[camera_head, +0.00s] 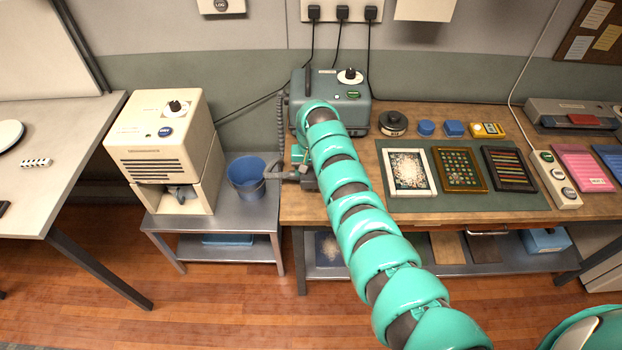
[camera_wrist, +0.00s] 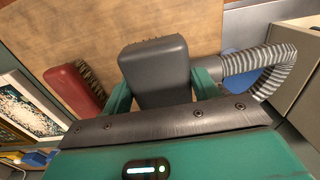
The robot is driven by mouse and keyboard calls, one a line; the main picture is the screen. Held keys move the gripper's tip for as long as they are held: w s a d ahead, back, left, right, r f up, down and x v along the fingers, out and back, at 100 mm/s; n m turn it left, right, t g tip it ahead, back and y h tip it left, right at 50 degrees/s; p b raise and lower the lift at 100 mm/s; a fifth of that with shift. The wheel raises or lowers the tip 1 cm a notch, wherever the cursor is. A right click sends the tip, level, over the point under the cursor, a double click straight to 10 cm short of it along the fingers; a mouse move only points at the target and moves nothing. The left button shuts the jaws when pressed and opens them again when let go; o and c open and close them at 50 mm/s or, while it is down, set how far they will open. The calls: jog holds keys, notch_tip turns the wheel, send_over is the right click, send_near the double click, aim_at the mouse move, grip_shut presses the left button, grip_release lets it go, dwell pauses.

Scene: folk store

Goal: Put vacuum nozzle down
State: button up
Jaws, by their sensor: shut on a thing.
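The vacuum nozzle is a dark grey block (camera_wrist: 155,65) between the green fingers of my gripper (camera_wrist: 163,88) in the wrist view. A ribbed grey hose (camera_wrist: 262,70) runs off to its right. My gripper is shut on the nozzle over the wooden bench (camera_wrist: 205,25); I cannot tell whether the nozzle touches the top. In the head view my gripper (camera_head: 301,160) is at the bench's left edge, partly hidden by my arm. A grey end of the nozzle (camera_head: 284,172) juts out left. The hose (camera_head: 281,125) hangs beside the grey vacuum unit (camera_head: 362,105).
A red brush (camera_wrist: 75,88) lies left of the nozzle in the wrist view. In the head view, a blue bucket (camera_head: 246,176) stands left of the bench, next to a cream machine (camera_head: 160,140). Framed pieces (camera_head: 407,171) lie on a green mat (camera_head: 455,203) to the right.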

aim_at(311, 179)
jog(key=shift+f, duration=1.6)
jog(key=shift+f, duration=0.2)
jog(key=o, duration=1)
jog(key=shift+r, duration=0.1)
